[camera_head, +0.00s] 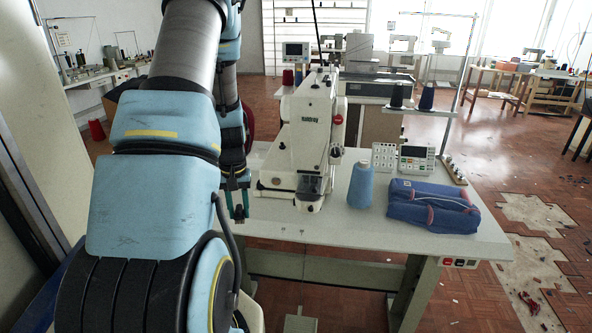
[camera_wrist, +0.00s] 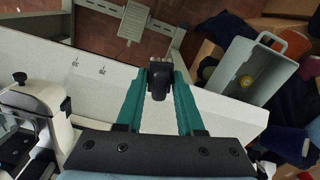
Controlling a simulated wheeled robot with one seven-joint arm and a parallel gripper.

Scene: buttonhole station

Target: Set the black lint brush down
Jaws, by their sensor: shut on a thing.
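In the wrist view, a small black object, the lint brush (camera_wrist: 158,84), sits between the teal fingertips of my gripper (camera_wrist: 159,75). My gripper is shut on it, with the pale table top (camera_wrist: 100,88) below. In the head view, my gripper (camera_head: 239,206) hangs at the left part of the sewing table (camera_head: 330,224), left of the sewing machine. The brush cannot be made out there. How far the brush is above the table is hard to tell.
The white sewing machine (camera_head: 308,140) stands right of my gripper. In the wrist view, a grey bin (camera_wrist: 252,72) is beyond the table edge. Bare table lies left of my fingers there.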

